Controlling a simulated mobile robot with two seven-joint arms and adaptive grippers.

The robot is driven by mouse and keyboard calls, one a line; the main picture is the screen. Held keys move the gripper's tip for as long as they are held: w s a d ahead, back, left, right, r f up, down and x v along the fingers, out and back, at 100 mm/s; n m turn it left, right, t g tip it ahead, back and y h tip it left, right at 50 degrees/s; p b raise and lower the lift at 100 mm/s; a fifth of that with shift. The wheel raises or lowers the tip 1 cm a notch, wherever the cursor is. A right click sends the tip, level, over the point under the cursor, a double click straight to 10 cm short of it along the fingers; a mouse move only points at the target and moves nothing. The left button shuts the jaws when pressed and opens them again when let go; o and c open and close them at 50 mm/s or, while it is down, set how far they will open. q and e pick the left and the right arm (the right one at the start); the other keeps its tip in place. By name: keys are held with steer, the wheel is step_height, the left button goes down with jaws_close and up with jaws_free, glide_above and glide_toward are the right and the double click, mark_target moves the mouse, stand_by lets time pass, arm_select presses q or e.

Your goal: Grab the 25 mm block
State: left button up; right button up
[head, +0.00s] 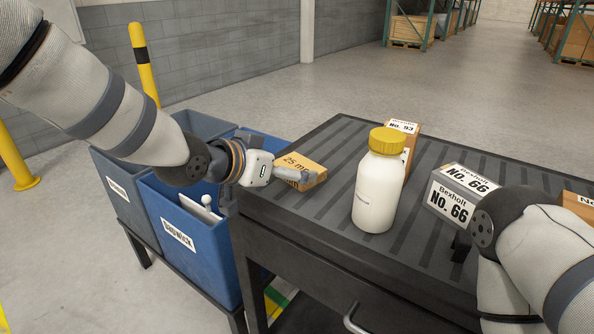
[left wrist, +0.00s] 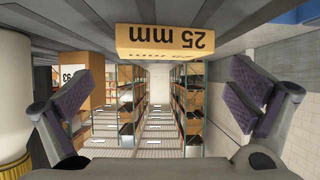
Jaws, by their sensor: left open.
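The 25 mm block (head: 301,164) is an orange-tan box with black "25 mm" lettering. It lies on the dark ribbed top of the cart (head: 314,225), near its left edge. My left gripper (head: 292,178) is at the block's near side, and a finger hides part of its front face. In the left wrist view the block (left wrist: 165,40) sits at the top middle, ahead of the spread, empty fingers of my left gripper (left wrist: 160,98). No finger visibly grips it. My right arm comes in from the right, but its gripper does not show.
A white bottle with a yellow lid (head: 379,185) stands right of the block. Behind it is a "No. 93" box (head: 408,130). A grey "No. 66" box (head: 455,198) stands near my right arm. Blue bins (head: 190,250) stand left of the cart.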

mark_target(297, 166)
arm_select(q)
steer(key=x, duration=0.4)
steer(key=shift+w+f+b, duration=0.2)
steer(key=shift+f+b, duration=0.15)
steer(key=shift+b, duration=0.05)
steer(key=shift+w+d, duration=0.15)
steer(key=shift+w, duration=0.05)
steer(key=shift+r, duration=0.2)
steer(key=c, duration=1)
